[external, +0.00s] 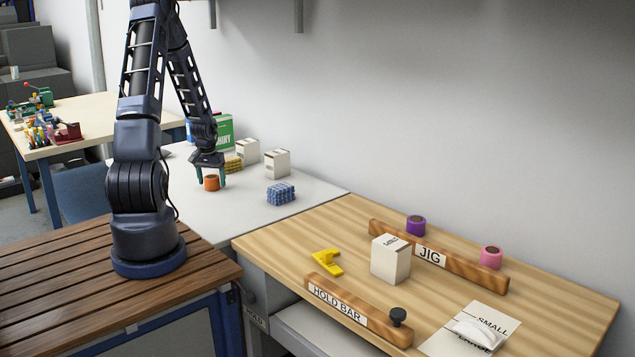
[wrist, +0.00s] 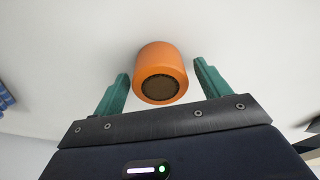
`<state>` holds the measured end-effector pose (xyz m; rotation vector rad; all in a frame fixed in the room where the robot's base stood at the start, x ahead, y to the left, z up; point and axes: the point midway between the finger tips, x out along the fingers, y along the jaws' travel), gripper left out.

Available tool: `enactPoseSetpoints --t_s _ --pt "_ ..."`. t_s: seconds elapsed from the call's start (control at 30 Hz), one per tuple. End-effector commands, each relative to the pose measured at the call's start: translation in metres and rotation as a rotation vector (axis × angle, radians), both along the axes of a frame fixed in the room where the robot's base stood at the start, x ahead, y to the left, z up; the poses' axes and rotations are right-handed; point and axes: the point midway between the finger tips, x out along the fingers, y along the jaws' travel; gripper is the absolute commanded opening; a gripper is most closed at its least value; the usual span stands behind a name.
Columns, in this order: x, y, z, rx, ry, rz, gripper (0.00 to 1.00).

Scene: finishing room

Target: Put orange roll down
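The orange roll (external: 211,184) appears to stand on the white table (external: 240,209), toward its front left part. It also shows in the wrist view (wrist: 161,66), with its dark core facing the camera. My gripper (external: 211,177) is above the roll and points down. Its teal fingers are spread on either side of the roll in the wrist view (wrist: 162,71), with a visible gap at each side, so it is open and not clamped on the roll.
The wooden bench at right holds a JIG bar (external: 430,256), purple roll (external: 416,225), pink roll (external: 491,257) and white box (external: 390,259).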

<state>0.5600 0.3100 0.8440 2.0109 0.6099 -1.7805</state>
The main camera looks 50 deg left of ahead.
Motion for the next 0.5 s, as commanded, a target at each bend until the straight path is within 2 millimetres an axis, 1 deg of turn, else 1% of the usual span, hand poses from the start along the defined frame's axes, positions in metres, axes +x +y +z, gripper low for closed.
enactPoseSetpoints --t_s 0.27,0.37,0.5 --pt "0.0 0.0 0.001 0.0 0.0 0.0 0.75" --pt "0.0 0.0 0.006 0.0 -0.001 0.001 0.75" --pt "-0.002 -0.001 0.022 0.002 -0.002 0.001 0.75"
